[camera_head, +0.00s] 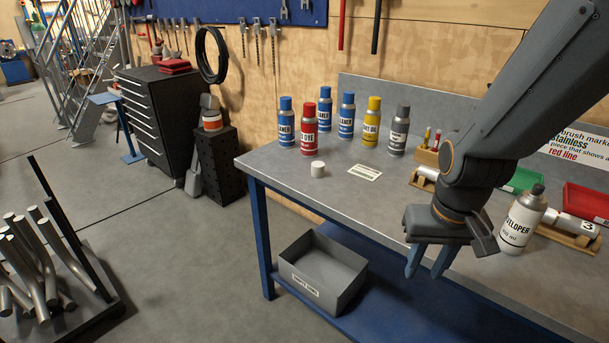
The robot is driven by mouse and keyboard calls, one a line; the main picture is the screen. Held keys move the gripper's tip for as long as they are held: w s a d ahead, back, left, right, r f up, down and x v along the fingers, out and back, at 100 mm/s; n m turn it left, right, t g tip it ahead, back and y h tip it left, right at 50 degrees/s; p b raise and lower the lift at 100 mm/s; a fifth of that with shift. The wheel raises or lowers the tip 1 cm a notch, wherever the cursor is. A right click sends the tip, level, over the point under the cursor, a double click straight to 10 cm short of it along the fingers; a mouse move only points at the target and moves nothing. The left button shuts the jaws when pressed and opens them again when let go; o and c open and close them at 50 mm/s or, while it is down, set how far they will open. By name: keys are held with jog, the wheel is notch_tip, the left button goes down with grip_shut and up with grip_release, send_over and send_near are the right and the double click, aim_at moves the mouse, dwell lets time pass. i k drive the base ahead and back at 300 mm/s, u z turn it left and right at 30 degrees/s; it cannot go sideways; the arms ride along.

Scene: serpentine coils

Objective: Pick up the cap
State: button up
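A small white cap (317,169) stands on the grey workbench top (290,182), near its left front part, in front of the red spray can. My gripper (425,276) hangs to the right of the cap, by the bench's front edge, with its fingers pointing down. The two blue-grey fingers are apart with nothing visible between them. The gripper is well clear of the cap.
Several spray cans stand behind the cap, including a red can (309,130) and a yellow can (371,122). A label card (365,172) lies right of it. A developer can (521,222) stands near my gripper. A grey bin (322,274) sits on the lower shelf.

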aim_at(318, 166)
jog(key=u, duration=1.8)
jog(key=i, duration=2.25)
jog(key=z, duration=3)
